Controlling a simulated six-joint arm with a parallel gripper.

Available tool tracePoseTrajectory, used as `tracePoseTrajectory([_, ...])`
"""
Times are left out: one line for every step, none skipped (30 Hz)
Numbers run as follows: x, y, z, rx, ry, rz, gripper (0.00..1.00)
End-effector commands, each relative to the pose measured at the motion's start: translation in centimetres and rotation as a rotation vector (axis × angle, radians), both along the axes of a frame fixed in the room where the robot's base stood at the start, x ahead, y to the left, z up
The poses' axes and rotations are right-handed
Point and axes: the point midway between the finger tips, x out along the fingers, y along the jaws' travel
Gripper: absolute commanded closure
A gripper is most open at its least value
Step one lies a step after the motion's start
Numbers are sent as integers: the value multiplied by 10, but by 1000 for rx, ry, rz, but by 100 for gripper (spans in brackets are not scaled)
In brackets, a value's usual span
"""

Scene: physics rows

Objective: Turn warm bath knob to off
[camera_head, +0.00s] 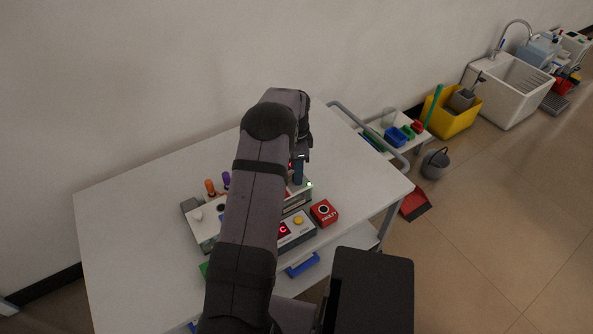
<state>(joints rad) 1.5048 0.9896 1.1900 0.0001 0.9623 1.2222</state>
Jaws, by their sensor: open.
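My gripper (298,178) points down at the right end of a pale apparatus (207,235) on the white table. My own arm crosses the middle of the apparatus and hides much of it. I cannot pick out the warm bath knob; it may be behind the arm. A small dark round part (221,207) shows on the apparatus left of the arm. A control box (296,233) with a red display and a yellow button (298,220) sits in front. The gripper's fingertips are small and partly hidden, and I see nothing held.
An orange-handled item (210,187) and a purple-handled item (226,180) stand behind the apparatus. A red box (323,212) sits at its right. The white table (130,215) is clear at left.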

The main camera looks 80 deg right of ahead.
Motion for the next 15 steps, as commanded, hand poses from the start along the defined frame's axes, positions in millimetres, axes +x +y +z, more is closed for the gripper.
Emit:
tracePoseTrajectory([0, 0, -4, 1, -1, 0, 58])
tracePoseTrajectory([0, 0, -6, 1, -1, 0, 58])
tracePoseTrajectory([0, 0, -8, 1, -1, 0, 58])
tracePoseTrajectory([0, 0, -9, 0, 0, 0, 58])
tracePoseTrajectory([0, 0, -9, 0, 0, 0, 58])
tracePoseTrajectory([0, 0, -10, -1, 0, 0, 58])
tracePoseTrajectory([0, 0, -10, -1, 0, 0, 58])
tracePoseTrajectory([0, 0, -11, -1, 0, 0, 58])
tracePoseTrajectory([0, 0, -11, -2, -1, 0, 58])
tracePoseTrajectory([0, 0, -11, -2, -1, 0, 58])
tracePoseTrajectory([0, 0, -11, -2, -1, 0, 58])
tracePoseTrajectory([0, 0, -11, -1, 0, 0, 58])
tracePoseTrajectory([0, 0, -11, -1, 0, 0, 58])
tracePoseTrajectory([0, 0, -10, -1, 0, 0, 63])
tracePoseTrajectory([0, 0, -10, -1, 0, 0, 73])
